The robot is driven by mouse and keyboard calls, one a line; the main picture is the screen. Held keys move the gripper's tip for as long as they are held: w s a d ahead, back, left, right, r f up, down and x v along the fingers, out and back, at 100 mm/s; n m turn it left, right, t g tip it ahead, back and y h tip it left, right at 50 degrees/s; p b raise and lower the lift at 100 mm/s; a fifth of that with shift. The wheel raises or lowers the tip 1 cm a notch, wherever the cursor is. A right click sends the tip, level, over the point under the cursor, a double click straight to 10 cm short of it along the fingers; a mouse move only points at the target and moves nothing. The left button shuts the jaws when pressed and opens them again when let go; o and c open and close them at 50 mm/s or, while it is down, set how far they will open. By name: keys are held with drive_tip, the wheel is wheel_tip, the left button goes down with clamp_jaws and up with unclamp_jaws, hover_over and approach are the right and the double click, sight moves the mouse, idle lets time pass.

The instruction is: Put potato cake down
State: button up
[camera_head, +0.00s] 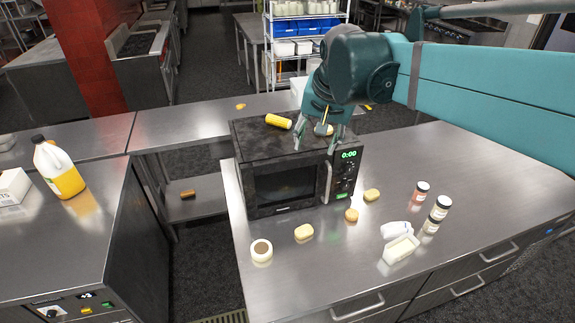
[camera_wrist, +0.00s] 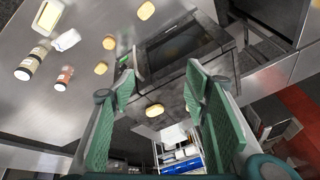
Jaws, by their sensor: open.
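A small golden potato cake (camera_head: 323,129) is on or just above the back right of the black microwave's top (camera_head: 250,138). My gripper (camera_head: 321,142) is over the microwave, pointing down, with its fingers spread. In the wrist view the potato cake (camera_wrist: 154,110) shows between the open green fingers (camera_wrist: 158,95), with visible gaps on both sides. Whether it touches the surface below is hard to tell. Similar yellow cakes lie on the steel counter in front of the microwave: one (camera_head: 304,232), another (camera_head: 351,215) and a third (camera_head: 371,195).
A yellow cylinder (camera_head: 278,121) lies on the microwave, left of my gripper. A round cream item (camera_head: 261,250), a butter-like block in a dish (camera_head: 400,249), a white piece (camera_head: 396,230) and spice jars (camera_head: 436,213) stand on the counter. The counter's right side is clear.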

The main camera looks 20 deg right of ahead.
drive_tip(key=s+a+f+n+t, duration=0.1)
drive_tip(key=s+a+f+n, duration=0.1)
drive_tip(key=s+f, duration=0.3)
drive_tip(key=s+a+f+n+t, duration=0.1)
drive_tip(key=s+a+f+n, duration=0.2)
drive_tip(key=s, duration=0.8)
wheel_tip(320, 180, down, 2)
drive_tip(key=shift+s+f+n+t, duration=0.15)
drive_tip(key=shift+n+t, duration=0.15)
drive_tip(key=shift+n, duration=0.5)
drive_tip(key=shift+o, duration=0.5)
drive_tip(key=w+d+f+n+g+b, duration=0.1)
drive_tip(key=w+f+n+g, duration=0.1)
drive_tip(key=w+f+n, duration=0.4)
drive_tip(key=w+d+f+n+g+b, duration=0.1)
drive_tip(key=w+d+f+n+g, duration=0.1)
drive_tip(key=w+f+n, duration=0.5)
drive_tip(key=w+d+f+n+g+b, duration=0.2)
drive_tip(key=w+f+n, duration=0.4)
drive_tip(key=w+f, duration=0.3)
wheel_tip(320, 180, down, 4)
drive_tip(key=shift+w+f+n+g, duration=0.15)
drive_tip(key=shift+n+g, duration=0.25)
drive_tip(key=shift+g, duration=0.1)
drive_tip(key=shift+w+f+n, duration=0.1)
drive_tip(key=shift+f+n, duration=0.2)
drive_tip(key=shift+f, duration=0.3)
